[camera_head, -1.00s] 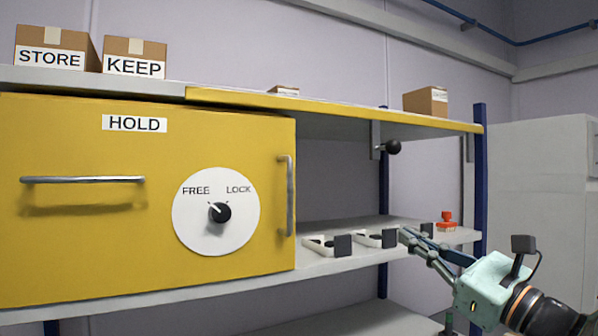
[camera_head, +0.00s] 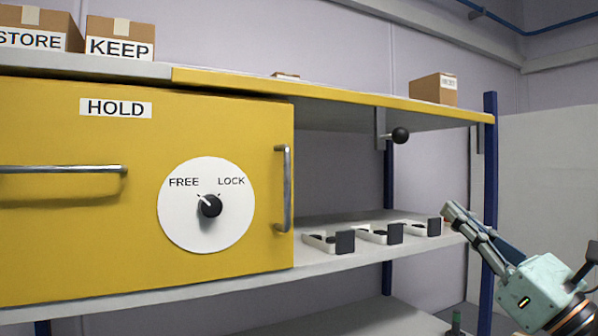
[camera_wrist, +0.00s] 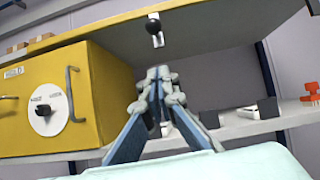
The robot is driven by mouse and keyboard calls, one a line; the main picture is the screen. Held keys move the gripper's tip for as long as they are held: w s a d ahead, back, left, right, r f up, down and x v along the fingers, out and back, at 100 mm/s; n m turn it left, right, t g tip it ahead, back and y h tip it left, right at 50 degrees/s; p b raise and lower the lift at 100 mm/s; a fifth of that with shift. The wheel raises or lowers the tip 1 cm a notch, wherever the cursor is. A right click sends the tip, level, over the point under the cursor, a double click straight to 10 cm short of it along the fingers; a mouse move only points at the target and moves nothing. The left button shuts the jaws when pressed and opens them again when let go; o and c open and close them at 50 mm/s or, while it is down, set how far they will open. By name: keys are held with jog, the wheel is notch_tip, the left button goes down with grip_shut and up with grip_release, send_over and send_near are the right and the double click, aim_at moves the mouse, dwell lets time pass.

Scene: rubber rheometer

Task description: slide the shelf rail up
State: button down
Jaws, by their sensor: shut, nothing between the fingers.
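A grey upright rail piece (camera_head: 380,128) with a black ball knob (camera_head: 400,135) hangs under the yellow top shelf (camera_head: 340,100). The knob also shows in the wrist view (camera_wrist: 153,26), beyond and above my fingertips. My gripper (camera_head: 447,208) is shut and empty, in front of the lower shelf's right end in the head view. It lies below and to the right of the knob there, clearly apart from it. In the wrist view my gripper (camera_wrist: 158,75) points toward the shelf underside.
A yellow cabinet (camera_head: 60,235) with a FREE/LOCK dial (camera_head: 209,206) and bar handles fills the left. Black-and-white holders (camera_head: 330,241) sit on the lower shelf (camera_head: 300,265). A red object (camera_wrist: 311,92) shows at the right in the wrist view. A blue post (camera_head: 490,200) stands right.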

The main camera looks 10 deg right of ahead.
jog(key=s+r+p+x, duration=0.1)
jog(key=r+p+x, duration=0.1)
jog(key=x, duration=1)
jog(key=shift+r+p, duration=0.35)
jog(key=shift+p, duration=0.1)
jog(key=shift+d, duration=0.15)
